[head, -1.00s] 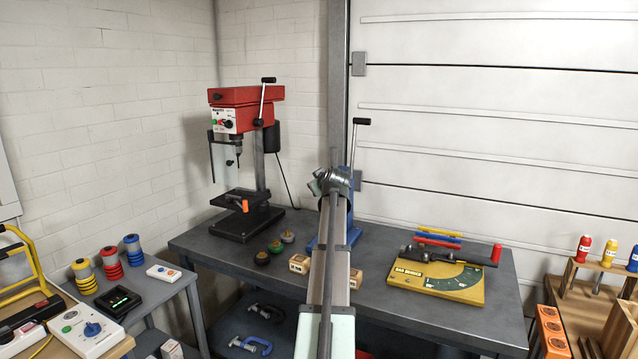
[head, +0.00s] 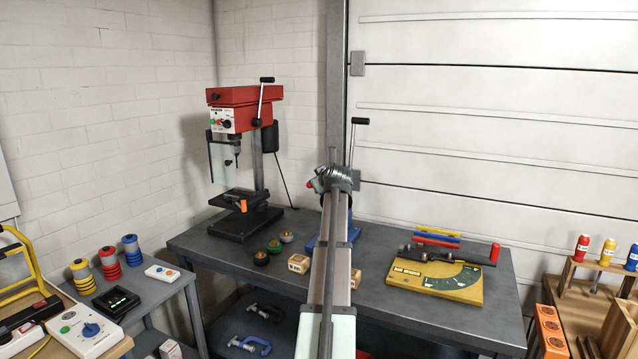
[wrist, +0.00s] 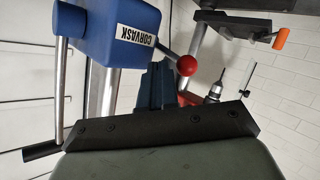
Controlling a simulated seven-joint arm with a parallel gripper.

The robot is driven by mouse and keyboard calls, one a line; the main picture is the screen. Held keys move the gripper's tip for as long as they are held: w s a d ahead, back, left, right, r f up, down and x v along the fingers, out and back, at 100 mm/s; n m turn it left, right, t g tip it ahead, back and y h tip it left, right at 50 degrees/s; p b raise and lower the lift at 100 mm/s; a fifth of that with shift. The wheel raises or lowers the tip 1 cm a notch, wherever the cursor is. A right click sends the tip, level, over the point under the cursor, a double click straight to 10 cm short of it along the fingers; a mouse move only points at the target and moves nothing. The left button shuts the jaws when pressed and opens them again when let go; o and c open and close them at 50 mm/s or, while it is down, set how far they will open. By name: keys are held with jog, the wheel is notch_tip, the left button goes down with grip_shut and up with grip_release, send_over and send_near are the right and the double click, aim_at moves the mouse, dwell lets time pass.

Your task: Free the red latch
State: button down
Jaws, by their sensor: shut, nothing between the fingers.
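A red ball knob (wrist: 187,65) on a thin metal rod, which looks like the red latch, sticks out from the blue press (wrist: 112,36) marked CORVASK in the wrist view. A small red spot (head: 310,184), probably the same knob, shows left of my arm's end in the head view. The press's blue base (head: 323,243) is mostly hidden behind my arm. My gripper (wrist: 160,125) is shut and empty, a dark bar across the lower wrist view. The knob appears beyond it; I cannot tell the gap, but no contact shows.
The press's black-gripped lever (head: 352,140) rises right of my arm. A red drill press (head: 243,105) stands left on the workbench (head: 385,318). A yellow bending tool (head: 438,282) lies to the right.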

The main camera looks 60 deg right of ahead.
jog(key=s+a+r, duration=0.6)
jog(key=s, duration=0.3)
jog(key=shift+a, duration=0.15)
jog(key=shift+r, duration=0.1)
dwell(0.4)
